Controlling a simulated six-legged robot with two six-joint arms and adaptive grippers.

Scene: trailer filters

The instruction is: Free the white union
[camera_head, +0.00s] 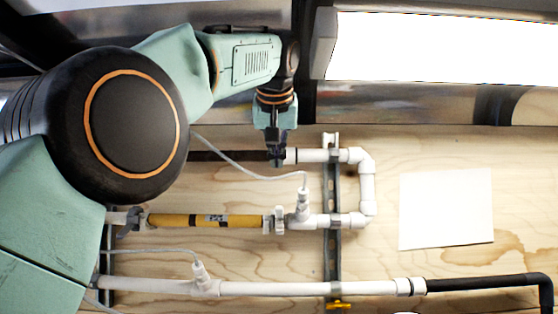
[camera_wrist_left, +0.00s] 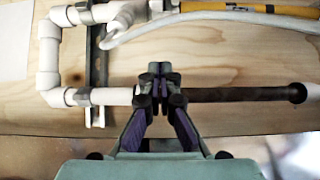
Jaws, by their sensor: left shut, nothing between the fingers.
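My left gripper (camera_head: 277,160) is shut with nothing between its fingers, at the upper pipe run. In the left wrist view its fingertips (camera_wrist_left: 160,72) cover the spot where the white pipe (camera_wrist_left: 108,96) meets a dark pipe (camera_wrist_left: 240,95). I cannot tell whether they touch it. A white collar (camera_head: 291,156) shows just right of the fingers in the head view. Another white fitting (camera_head: 279,220) sits at the right end of the yellow filter (camera_head: 183,220). I cannot tell for certain which is the white union. My right gripper is not in view.
A metal strut (camera_head: 332,245) crosses the pipes, with a yellow valve handle (camera_head: 340,305) low on it. A thin grey tube (camera_head: 240,166) loops near the gripper. A lower white pipe (camera_head: 300,288) runs across. A blank white sheet (camera_head: 447,208) lies on the wooden panel at right.

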